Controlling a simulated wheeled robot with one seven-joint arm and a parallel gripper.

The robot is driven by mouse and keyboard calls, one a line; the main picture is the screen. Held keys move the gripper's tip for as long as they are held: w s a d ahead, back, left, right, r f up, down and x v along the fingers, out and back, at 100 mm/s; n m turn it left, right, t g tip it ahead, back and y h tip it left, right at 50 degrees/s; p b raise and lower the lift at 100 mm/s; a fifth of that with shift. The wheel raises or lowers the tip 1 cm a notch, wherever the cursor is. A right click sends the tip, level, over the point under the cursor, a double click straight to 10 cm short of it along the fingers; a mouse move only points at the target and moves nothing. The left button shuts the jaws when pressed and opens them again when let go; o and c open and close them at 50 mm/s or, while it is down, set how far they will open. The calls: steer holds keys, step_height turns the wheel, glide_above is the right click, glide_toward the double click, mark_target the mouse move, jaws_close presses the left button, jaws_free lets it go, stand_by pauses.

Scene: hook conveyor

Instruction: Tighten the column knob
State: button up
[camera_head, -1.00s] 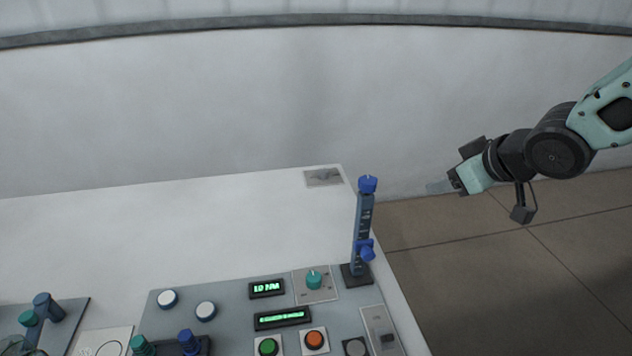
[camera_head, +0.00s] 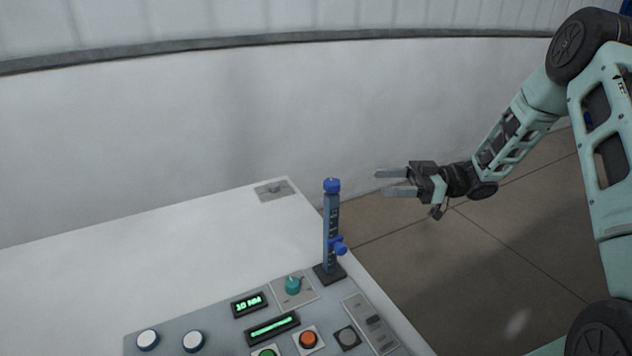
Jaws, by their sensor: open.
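The column (camera_head: 331,225) is a slim blue-grey upright post on a dark square base near the right edge of the white table. A blue cap knob (camera_head: 332,185) sits on its top. A second blue knob (camera_head: 339,246) sticks out of its lower side to the right. I cannot tell which one is the column knob. My gripper (camera_head: 380,182) is open and empty, its two grey fingers pointing left. It is to the right of the column, near the height of the top knob in the picture, and apart from it.
A grey panel (camera_head: 225,325) in front of the column carries a teal knob (camera_head: 292,284), green displays (camera_head: 272,328), an orange-red button (camera_head: 308,339) and white buttons (camera_head: 193,341). Floor (camera_head: 460,270) shows to the right.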

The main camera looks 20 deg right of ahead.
mark_target(331, 185)
steer(key=p+x, duration=0.5)
steer(key=x, duration=1)
steer(key=shift+w+a, duration=0.1)
steer(key=shift+w, duration=0.05)
steer(key=c, duration=1)
